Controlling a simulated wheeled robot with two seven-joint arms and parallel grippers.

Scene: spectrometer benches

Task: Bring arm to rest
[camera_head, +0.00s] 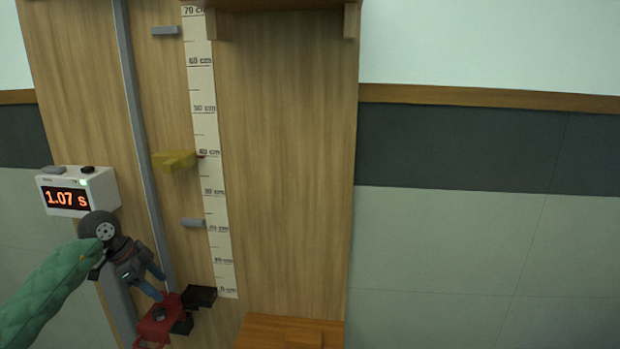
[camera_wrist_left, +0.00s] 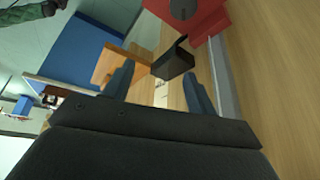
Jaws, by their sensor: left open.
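My left gripper (camera_head: 157,284) is open and empty at the lower left of the head view, its blue fingers pointing down and right. It is just above the red clamp (camera_head: 158,320) on the metal rail. In the left wrist view the two blue fingers (camera_wrist_left: 158,90) are apart, with a black block (camera_wrist_left: 174,62) beyond the space between them. The red clamp (camera_wrist_left: 190,14) shows above that block. I cannot tell whether the gripper touches either one. My right gripper is in neither view.
A wooden board (camera_head: 285,170) carries the metal rail (camera_head: 140,130), a centimetre scale (camera_head: 208,130) and a yellow block (camera_head: 176,160) near 40 cm. A timer (camera_head: 78,190) reading 1.07 s stands at the left. A wooden ledge (camera_head: 270,330) juts out low. Space right of the board is clear.

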